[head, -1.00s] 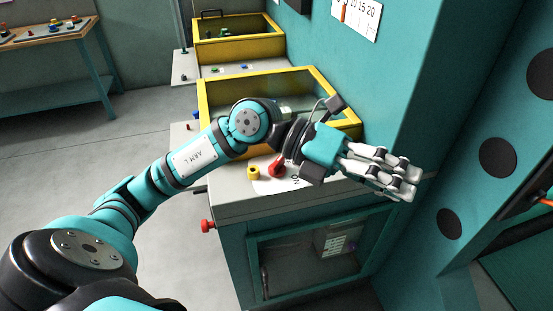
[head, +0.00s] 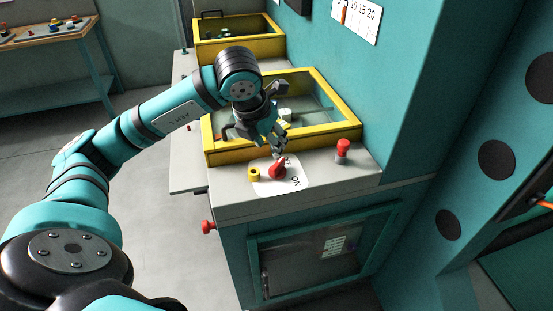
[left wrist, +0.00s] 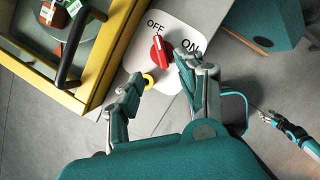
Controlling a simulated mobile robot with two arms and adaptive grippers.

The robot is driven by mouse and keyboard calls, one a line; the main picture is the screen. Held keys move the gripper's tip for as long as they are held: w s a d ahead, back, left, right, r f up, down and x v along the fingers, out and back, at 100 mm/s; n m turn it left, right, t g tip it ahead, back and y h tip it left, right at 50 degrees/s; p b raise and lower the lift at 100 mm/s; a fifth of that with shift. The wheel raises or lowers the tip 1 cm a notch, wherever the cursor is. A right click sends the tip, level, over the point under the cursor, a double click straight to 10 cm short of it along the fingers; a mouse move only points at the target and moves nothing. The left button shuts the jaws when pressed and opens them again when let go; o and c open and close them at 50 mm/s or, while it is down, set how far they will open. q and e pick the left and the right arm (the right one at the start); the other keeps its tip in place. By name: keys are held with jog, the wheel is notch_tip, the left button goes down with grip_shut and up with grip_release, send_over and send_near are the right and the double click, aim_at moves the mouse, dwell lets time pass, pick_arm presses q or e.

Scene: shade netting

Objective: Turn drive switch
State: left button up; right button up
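The drive switch is a red knob (head: 277,170) on a white plate marked ON, on top of the grey cabinet. In the left wrist view the knob (left wrist: 159,53) has a white mark pointing toward the word OFF; ON is to its right. My left gripper (head: 279,152) is just above and behind the knob, pointing down. In the left wrist view its fingers are apart, one on each side of the knob; I cannot tell whether they touch it. A gripper at the right edge of the left wrist view (left wrist: 279,122) seems to be my right one; its opening is unclear.
A small yellow button (head: 253,174) sits left of the knob. A red button (head: 343,147) stands at the right of the cabinet top. A yellow-framed box (head: 330,132) is just behind. A red side knob (head: 208,226) sticks out left. A teal wall (head: 415,120) is at right.

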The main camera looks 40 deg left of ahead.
aim_at(277, 163)
pick_arm(q)
jog(key=p+x, duration=0.1)
jog(key=x, duration=0.8)
jog(key=shift+d+f+p, duration=0.1)
jog(key=shift+f+p, duration=0.25)
jog(key=shift+c, duration=0.3)
grip_shut()
